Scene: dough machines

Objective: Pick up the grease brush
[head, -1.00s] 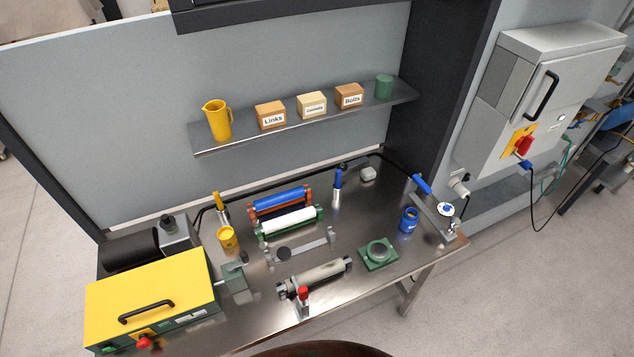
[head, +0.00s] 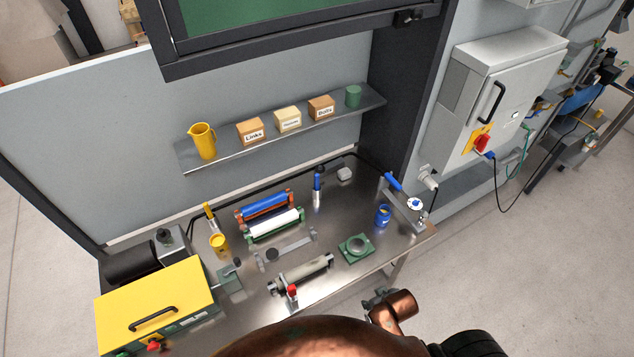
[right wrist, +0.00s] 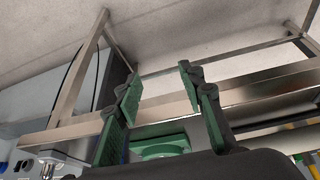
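Two upright handled tools that could be brushes stand in metal holders on the steel bench (head: 335,230); I cannot tell which is the grease brush. One has a yellow handle (head: 209,211) and stands behind a yellow can (head: 219,243). The other has a blue handle (head: 317,182) and stands right of the rollers. Bristles are hidden. In the right wrist view my right gripper (right wrist: 160,78) is open and empty, its green-padded fingers apart, with the bench edge beyond. In the head view my copper-coloured arm shows at the bottom, off the bench's front edge. My left gripper is out of view.
A yellow-topped machine (head: 155,300) fills the bench's left end. Rollers (head: 272,225), a green block (head: 356,249) and a blue can (head: 383,215) crowd the middle and right. A shelf (head: 285,130) with boxes and a yellow jug (head: 202,141) runs above.

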